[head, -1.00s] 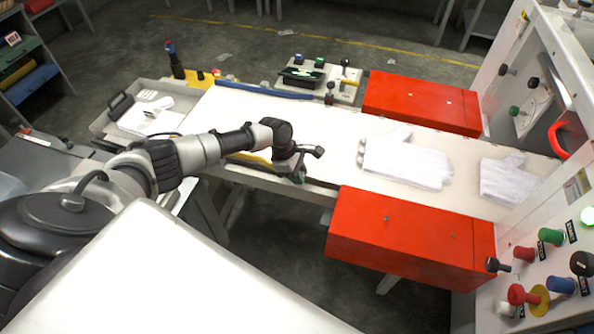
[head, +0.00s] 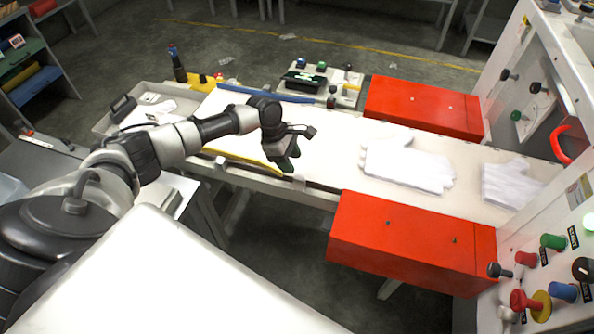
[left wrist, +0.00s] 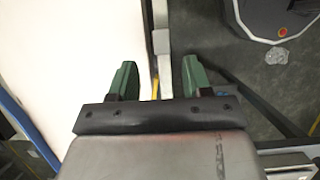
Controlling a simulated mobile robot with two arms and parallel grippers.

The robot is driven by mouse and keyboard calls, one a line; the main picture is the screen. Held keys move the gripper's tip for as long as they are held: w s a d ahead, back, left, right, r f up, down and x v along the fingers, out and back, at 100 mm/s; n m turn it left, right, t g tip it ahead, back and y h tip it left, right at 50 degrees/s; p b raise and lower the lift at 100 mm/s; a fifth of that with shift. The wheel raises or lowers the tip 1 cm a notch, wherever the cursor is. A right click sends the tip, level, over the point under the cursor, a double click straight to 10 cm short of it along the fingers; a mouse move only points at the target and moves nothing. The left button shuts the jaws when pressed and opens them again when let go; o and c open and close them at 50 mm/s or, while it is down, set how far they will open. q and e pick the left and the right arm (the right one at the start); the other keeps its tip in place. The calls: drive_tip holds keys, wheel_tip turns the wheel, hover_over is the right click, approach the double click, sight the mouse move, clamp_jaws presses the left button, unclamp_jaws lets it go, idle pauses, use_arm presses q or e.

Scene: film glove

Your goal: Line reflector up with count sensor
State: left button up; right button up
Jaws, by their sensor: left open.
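I cannot clearly pick out the reflector or the count sensor. In the head view my left gripper (head: 288,163) hangs over the near edge of the white conveyor belt (head: 335,150), left of the near red box. It is open and appears empty. In the left wrist view the two green fingers of the left gripper (left wrist: 157,75) stand apart, over the belt's pale side rail (left wrist: 161,45). A thin yellow strip (left wrist: 155,88) shows between them; in the head view a yellow strip (head: 240,159) runs along the near belt edge. My right gripper is not in view.
White gloves (head: 405,166) (head: 510,184) lie on the belt. A near red box (head: 400,240) and a far red box (head: 425,106) flank it. A control panel (head: 545,260) stands right, a small switch station (head: 318,82) behind. The belt's middle left is clear.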

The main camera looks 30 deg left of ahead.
use_arm(q)
drive_tip(key=shift+v, duration=1.7)
